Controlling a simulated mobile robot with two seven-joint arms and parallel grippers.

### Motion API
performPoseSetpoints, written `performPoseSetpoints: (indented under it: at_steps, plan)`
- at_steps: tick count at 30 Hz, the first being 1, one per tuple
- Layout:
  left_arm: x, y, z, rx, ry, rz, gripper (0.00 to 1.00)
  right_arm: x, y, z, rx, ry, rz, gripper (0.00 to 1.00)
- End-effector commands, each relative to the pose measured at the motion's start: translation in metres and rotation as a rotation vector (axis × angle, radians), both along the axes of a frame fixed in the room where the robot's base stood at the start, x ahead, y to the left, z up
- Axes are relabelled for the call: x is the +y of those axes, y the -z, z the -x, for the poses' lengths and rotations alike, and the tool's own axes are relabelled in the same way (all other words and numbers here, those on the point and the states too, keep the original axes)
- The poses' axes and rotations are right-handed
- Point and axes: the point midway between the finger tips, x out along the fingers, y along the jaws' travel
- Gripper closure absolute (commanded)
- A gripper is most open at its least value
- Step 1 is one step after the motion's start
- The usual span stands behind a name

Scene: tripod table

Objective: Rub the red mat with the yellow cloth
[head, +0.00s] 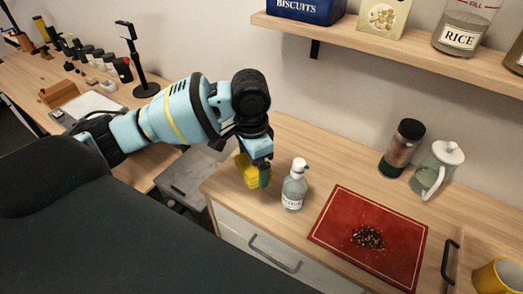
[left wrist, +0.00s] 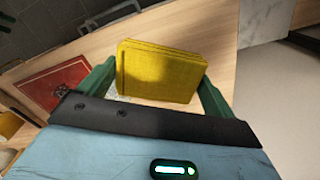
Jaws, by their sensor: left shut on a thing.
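The red mat (head: 340,224) lies flat on the wooden counter in the head view, with a small heap of dark crumbs (head: 368,237) near its middle. Part of the mat (left wrist: 50,88) also shows at the left of the left wrist view. My left gripper (head: 262,178) is shut on the folded yellow cloth (head: 248,171), left of the mat and of a soap bottle. In the left wrist view the cloth (left wrist: 160,72) sits between the two green fingers of my gripper (left wrist: 158,88). My right gripper is not in view.
The soap bottle (head: 294,187) stands between the cloth and the mat. A dark-lidded jar (head: 403,147), a white-lidded pitcher (head: 437,168) and a yellow mug (head: 497,276) stand around the mat. A shelf (head: 400,52) with a rice jar hangs above. A drawer handle (head: 270,255) is at the front.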

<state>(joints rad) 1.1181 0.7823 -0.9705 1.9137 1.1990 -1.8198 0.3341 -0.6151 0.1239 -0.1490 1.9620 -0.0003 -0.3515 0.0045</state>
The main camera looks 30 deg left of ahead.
Motion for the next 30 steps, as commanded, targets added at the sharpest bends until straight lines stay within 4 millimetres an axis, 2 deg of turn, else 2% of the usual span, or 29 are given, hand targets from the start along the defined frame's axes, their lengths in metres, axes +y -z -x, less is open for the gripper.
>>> performPoseSetpoints:
  at_steps: [6, 12, 18, 30]
  plan:
    - [-0.015, -0.005, 0.025, 0.002, -0.319, 0.001, 0.28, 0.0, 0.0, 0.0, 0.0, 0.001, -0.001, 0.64]
    - [-0.023, -0.008, 0.04, 0.004, -0.529, 0.0, 0.28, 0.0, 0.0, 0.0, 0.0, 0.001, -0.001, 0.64]
    - [-0.026, -0.009, 0.046, 0.005, -0.613, -0.002, 0.28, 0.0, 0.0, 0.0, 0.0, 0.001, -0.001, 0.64]
    - [-0.026, -0.009, 0.046, 0.005, -0.618, -0.002, 0.28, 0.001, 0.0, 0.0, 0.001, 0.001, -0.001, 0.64]
